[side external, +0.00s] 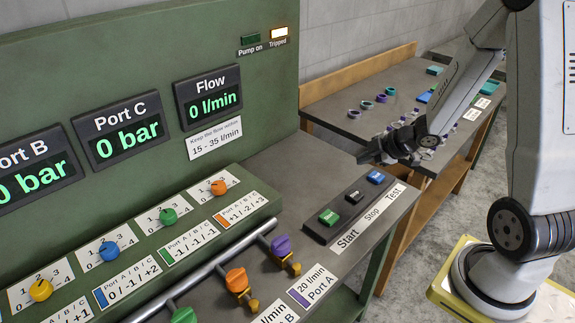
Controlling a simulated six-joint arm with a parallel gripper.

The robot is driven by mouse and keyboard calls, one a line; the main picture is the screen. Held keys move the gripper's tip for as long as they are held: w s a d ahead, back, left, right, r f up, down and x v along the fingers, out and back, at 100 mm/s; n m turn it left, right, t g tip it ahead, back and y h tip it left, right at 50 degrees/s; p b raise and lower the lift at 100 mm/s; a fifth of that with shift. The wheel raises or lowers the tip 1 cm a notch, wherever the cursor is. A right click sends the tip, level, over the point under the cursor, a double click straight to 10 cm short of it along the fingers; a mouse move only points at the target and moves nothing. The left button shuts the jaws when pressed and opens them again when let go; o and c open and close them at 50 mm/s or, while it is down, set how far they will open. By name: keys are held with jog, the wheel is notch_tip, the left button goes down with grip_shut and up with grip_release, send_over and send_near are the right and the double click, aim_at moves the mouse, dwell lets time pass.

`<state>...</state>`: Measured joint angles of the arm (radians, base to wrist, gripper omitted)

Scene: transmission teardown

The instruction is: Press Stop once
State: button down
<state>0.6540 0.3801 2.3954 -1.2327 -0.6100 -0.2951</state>
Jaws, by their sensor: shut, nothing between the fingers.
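The black Stop button (354,196) sits in the middle of a dark button box on the bench, between the green Start button (329,217) and the blue Test button (376,177). Labels in front of the box read Start, Stop and Test. My gripper (368,157) is shut and empty. It shows just above and behind the Test button in the picture, apart from the buttons; its exact height is hard to judge.
A green panel has Port B, Port C (119,130) and Flow (208,97) displays, all reading 0. The Tripped lamp (279,33) is lit; the Pump on lamp (249,40) is dark. Coloured knobs and valves (281,247) stand left of the box. A parts table (335,95) is behind.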

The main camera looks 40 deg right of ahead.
aim_at(358, 195)
jog(key=shift+f, duration=0.2)
dwell(0.4)
jog(key=shift+f, duration=4.2)
jog(key=shift+f, duration=0.2)
jog(key=shift+f, duration=0.25)
jog(key=shift+f, duration=0.4)
jog(key=shift+r, duration=0.85)
jog(key=shift+r, duration=0.15)
jog(key=shift+r, duration=2.35)
